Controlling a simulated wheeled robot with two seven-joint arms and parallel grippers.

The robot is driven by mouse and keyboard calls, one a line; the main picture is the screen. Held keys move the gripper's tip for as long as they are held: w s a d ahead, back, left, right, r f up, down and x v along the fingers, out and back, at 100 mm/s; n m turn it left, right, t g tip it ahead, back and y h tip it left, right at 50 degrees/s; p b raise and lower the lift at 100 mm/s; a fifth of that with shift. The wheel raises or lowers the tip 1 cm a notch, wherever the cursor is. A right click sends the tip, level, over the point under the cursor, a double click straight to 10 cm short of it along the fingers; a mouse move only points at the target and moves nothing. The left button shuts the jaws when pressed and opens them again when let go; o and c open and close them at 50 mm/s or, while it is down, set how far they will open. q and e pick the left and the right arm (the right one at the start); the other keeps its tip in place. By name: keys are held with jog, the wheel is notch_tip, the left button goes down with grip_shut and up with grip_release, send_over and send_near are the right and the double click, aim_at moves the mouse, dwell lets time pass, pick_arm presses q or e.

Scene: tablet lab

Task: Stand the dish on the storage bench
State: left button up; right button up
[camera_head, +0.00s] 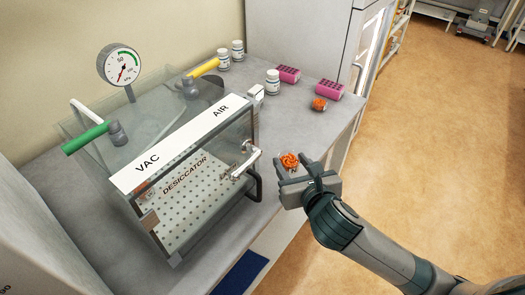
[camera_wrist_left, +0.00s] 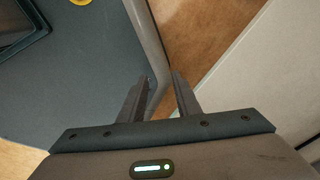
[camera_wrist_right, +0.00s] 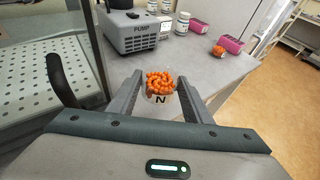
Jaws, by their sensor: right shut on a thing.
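The dish (camera_head: 289,162), a small clear round dish filled with orange tablets, is between the fingertips of my right gripper (camera_head: 294,170). In the right wrist view the dish (camera_wrist_right: 159,86) is upright, with a letter N on its front, and my right gripper (camera_wrist_right: 161,80) is shut on it. It is in front of the desiccator door, over the grey bench top (camera_head: 318,133); I cannot tell whether it touches the bench. My left gripper (camera_wrist_left: 161,75) shows only in the left wrist view, empty, with a gap between its fingers, near the edge of a dark surface (camera_wrist_left: 85,95).
The clear desiccator (camera_head: 190,195), with a door handle (camera_head: 245,160), stands left of the dish. Behind are white bottles (camera_head: 273,82), pink racks (camera_head: 329,89) and another dish of orange tablets (camera_head: 319,105). A grey pump (camera_wrist_right: 128,30) is beside the desiccator. Bench near the right edge is clear.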

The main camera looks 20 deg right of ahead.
aim_at(296, 156)
pick_arm(q)
jog(key=shift+s+d, duration=0.15)
jog(key=shift+s, duration=0.45)
pick_arm(e)
jog(key=shift+r, duration=0.1)
jog(key=shift+w+r+n+y+b, duration=0.35)
jog(key=shift+w+n+y, duration=0.35)
jog(key=shift+n+y, duration=0.35)
jog(key=shift+w+d+r+n+g+y, duration=0.15)
jog(key=shift+n+y, duration=0.25)
jog(key=shift+y, duration=0.1)
jog(key=shift+w+d+r+n+g+y, duration=0.15)
jog(key=shift+n+y, duration=0.2)
jog(key=shift+y, duration=0.1)
jog(key=shift+d+r+n+g+y+b, duration=0.3)
jog(key=shift+d+n+y+b, duration=0.2)
jog(key=shift+d+n+y, duration=0.15)
pick_arm(q)
jog(key=w+f, duration=0.1)
jog(key=w, duration=0.1)
jog(key=shift+w+d+f+b, duration=0.3)
jog(key=shift+w+d+f, duration=0.05)
jog(key=shift+f, duration=0.05)
pick_arm(e)
jog(key=d+r+y, duration=0.1)
jog(key=d+r+n+y, duration=0.1)
jog(key=shift+s+d+g, duration=0.35)
jog(key=shift+s+g, duration=0.05)
